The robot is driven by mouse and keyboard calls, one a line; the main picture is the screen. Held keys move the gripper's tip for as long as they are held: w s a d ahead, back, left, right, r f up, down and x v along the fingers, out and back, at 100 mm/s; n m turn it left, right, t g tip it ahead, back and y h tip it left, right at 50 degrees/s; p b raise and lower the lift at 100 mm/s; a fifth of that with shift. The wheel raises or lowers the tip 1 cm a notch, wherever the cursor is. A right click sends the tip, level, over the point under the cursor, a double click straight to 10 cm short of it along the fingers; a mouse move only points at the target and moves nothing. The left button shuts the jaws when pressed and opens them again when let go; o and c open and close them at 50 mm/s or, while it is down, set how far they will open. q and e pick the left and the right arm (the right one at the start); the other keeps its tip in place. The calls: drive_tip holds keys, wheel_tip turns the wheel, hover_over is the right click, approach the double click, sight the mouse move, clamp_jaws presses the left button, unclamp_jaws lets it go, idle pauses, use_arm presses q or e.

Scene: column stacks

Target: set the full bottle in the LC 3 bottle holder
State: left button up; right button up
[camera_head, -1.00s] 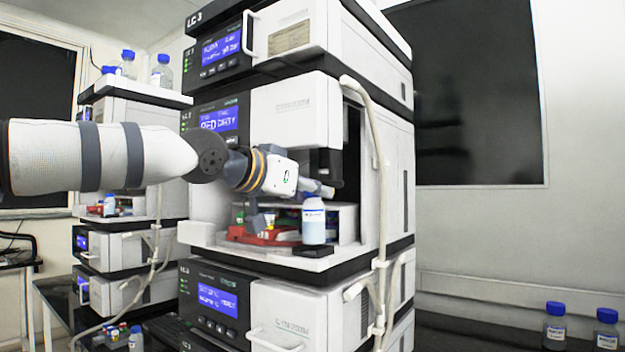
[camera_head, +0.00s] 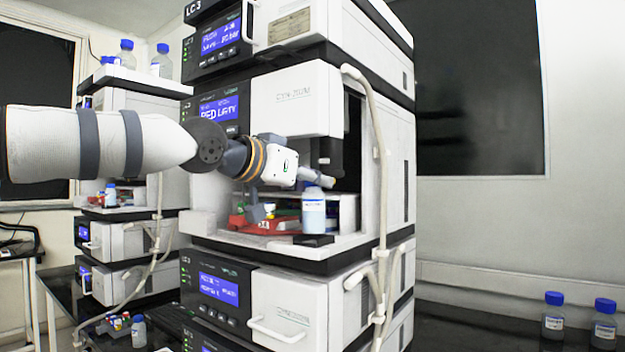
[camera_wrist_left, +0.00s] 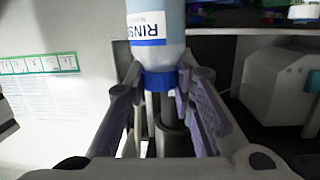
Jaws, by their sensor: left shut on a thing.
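The bottle (camera_head: 313,213), filled with pale blue liquid and carrying a white label, stands upright in the open bay of the LC 3 stack (camera_head: 295,112). Its blue cap (camera_wrist_left: 160,81) is between my left fingers, and its label reads "RINS" in the wrist view (camera_wrist_left: 147,30). My left gripper (camera_head: 318,184) is shut on the bottle at its cap end. A black holder (camera_head: 314,241) on the bay's front ledge is directly under the bottle. I cannot tell whether the bottle's base touches it. My right gripper is not in view.
A red tray (camera_head: 272,224) with small items sits left of the bottle. A pale hose (camera_head: 378,180) runs down the stack's right front. Two blue-capped bottles (camera_head: 553,316) (camera_head: 604,323) stand on the dark bench at right. Another instrument stack (camera_head: 130,240) stands at left.

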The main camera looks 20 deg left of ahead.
use_arm(q)
drive_tip(key=shift+f, duration=0.5)
drive_tip(key=shift+f, duration=0.25)
drive_tip(key=o, duration=1)
drive_tip(key=shift+c, duration=0.2)
drive_tip(key=shift+s, duration=0.1)
